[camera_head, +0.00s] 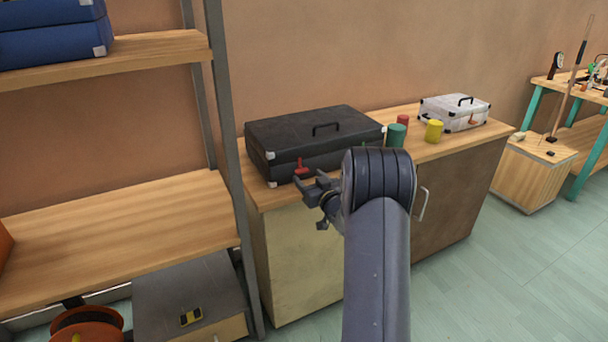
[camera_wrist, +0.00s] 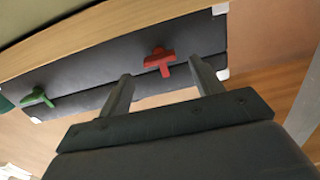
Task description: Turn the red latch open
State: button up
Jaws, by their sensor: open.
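The red latch (camera_head: 301,169) is on the front face of the black case (camera_head: 312,134), near its left end. The case lies closed on the wooden cabinet. The wrist view shows the red latch (camera_wrist: 159,61) as a T-shaped piece, and a green latch (camera_wrist: 38,98) farther left on the same face (camera_wrist: 95,82). My gripper (camera_head: 311,181) is in front of the case near the red latch. Its two fingers (camera_wrist: 160,72) are apart and empty, with the red latch beyond the gap. I cannot tell whether a finger touches it. My arm hides the case's lower right front.
A green cylinder (camera_head: 396,135), a red one (camera_head: 403,120) and a yellow one (camera_head: 434,130) stand right of the case on the cabinet top (camera_head: 461,142). A white case (camera_head: 454,112) is farther right. A shelf's grey post (camera_head: 232,150) stands close on the left.

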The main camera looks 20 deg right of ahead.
aim_at(304, 172)
jog(key=shift+w+a, duration=0.1)
jog(key=shift+w, duration=1.8)
jog(key=c, duration=1)
